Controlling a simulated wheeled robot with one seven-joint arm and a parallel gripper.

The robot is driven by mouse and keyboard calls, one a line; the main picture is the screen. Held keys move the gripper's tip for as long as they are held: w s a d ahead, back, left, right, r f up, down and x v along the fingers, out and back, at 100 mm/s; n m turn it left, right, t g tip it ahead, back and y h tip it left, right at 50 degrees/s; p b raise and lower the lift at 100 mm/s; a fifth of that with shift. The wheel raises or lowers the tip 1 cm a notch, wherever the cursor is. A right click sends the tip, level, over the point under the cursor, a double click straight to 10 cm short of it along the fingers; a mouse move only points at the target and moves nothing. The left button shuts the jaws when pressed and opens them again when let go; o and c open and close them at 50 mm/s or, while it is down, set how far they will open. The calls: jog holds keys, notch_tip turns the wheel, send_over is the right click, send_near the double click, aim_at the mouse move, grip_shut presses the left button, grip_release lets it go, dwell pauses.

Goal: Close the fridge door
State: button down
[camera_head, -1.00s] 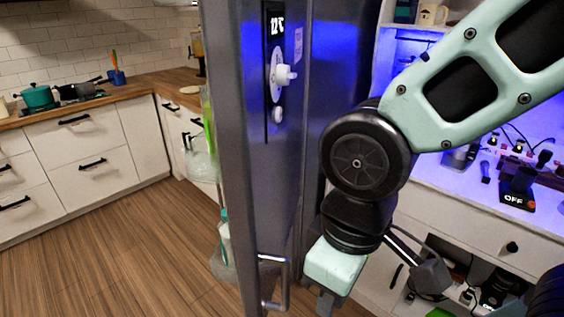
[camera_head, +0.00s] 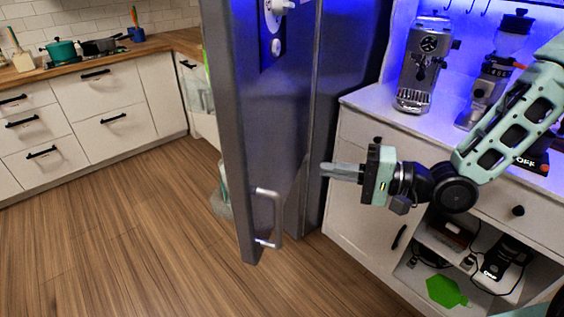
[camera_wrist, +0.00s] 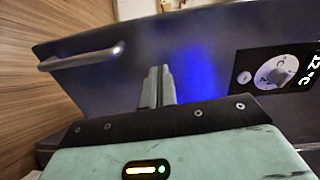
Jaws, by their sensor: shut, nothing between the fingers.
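The grey fridge door (camera_head: 277,140) stands open in the middle of the head view, edge towards me, with items on its inner left side. Its vertical handle (camera_head: 278,217) is low on its outer face. In the wrist view the door (camera_wrist: 110,85) fills the background, with the handle (camera_wrist: 80,58) at upper left and a control panel at right. My gripper (camera_head: 324,170) is shut and empty. It points left at the door's outer face, above and right of the handle. In the wrist view its fingers (camera_wrist: 156,72) are together; I cannot tell whether they touch the door.
An espresso machine (camera_head: 424,62) and a grinder (camera_head: 497,75) stand on the white cabinet at right. Open shelves below hold a green item (camera_head: 446,291). White kitchen drawers (camera_head: 95,112) line the left. The wooden floor (camera_head: 150,240) is clear.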

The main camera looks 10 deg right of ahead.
jog(key=p, duration=0.3)
send_near(255, 152)
jog(key=shift+m+y, duration=0.3)
jog(key=shift+y, duration=0.1)
jog(key=x, duration=0.6)
jog(key=shift+w+f, duration=0.1)
jog(key=shift+f, duration=0.15)
jog(key=shift+w+a+f, duration=0.1)
jog(key=shift+w+a, duration=0.1)
jog(key=shift+a, duration=0.15)
jog(key=shift+a, duration=0.1)
